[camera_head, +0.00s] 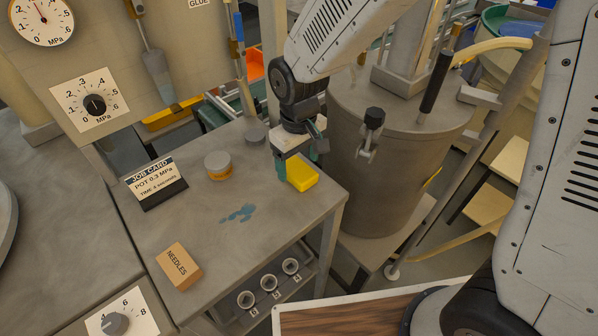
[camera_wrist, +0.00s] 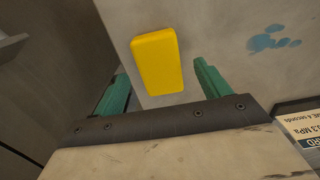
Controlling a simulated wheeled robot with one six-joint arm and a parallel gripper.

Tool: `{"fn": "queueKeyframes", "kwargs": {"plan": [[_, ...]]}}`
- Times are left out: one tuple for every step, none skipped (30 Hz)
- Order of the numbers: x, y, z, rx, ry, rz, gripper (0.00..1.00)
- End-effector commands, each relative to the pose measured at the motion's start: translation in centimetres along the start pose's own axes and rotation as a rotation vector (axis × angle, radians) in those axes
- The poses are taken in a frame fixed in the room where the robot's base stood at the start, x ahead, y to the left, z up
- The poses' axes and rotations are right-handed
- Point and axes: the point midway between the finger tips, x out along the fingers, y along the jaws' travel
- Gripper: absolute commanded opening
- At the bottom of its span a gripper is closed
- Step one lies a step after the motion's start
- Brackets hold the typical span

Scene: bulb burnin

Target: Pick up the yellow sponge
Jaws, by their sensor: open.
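The yellow sponge (camera_head: 302,174) lies on the grey metal table near its right back edge. In the wrist view the sponge (camera_wrist: 158,62) shows as a rounded yellow block ahead of and between the two green fingers. My gripper (camera_head: 298,168) is open and empty, pointing down at the sponge. In the wrist view my gripper's fingers (camera_wrist: 160,88) stand apart, one on each side of the sponge's near end. I cannot tell whether either finger touches it.
On the table (camera_head: 225,135) are a blue spill (camera_head: 238,213), a NEEDLES box (camera_head: 178,266), a job card (camera_head: 155,184), a round orange-banded tin (camera_head: 218,165) and a grey lid (camera_head: 255,132). A large metal tank (camera_head: 385,170) stands close to the right. Numbered holders (camera_head: 269,283) sit below the front edge.

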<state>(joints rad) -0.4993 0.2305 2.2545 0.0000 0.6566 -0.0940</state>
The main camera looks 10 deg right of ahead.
Motion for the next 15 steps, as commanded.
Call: {"fn": "queueKeyframes", "kwargs": {"plan": [[0.9, 0.1, -0.1, 0.000, -0.004, 0.000, 0.75], [1.3, 0.0, 0.0, 0.000, -0.004, 0.000, 0.75], [1.7, 0.0, -0.1, 0.000, -0.002, 0.000, 0.75], [2.0, 0.0, -0.1, 0.000, -0.002, 0.000, 0.75], [2.2, 0.0, -0.1, 0.000, -0.002, 0.000, 0.75], [2.4, 0.0, -0.1, 0.000, -0.001, 0.000, 0.75], [2.5, 0.0, -0.1, 0.000, 0.000, 0.000, 0.75], [2.5, 0.0, -0.1, 0.000, 0.000, 0.000, 0.75], [2.5, 0.0, -0.1, 0.000, 0.001, 0.000, 0.75], [2.5, 0.0, -0.1, 0.000, 0.001, 0.000, 0.75], [2.5, 0.0, -0.1, 0.000, 0.001, 0.000, 0.75], [2.5, 0.0, -0.1, 0.000, 0.001, 0.000, 0.75], [2.5, 0.0, -0.1, 0.000, 0.001, 0.000, 0.75], [2.5, 0.0, -0.1, 0.000, 0.000, 0.000, 0.70], [2.5, 0.0, -0.1, 0.000, 0.000, 0.000, 0.59]]}}
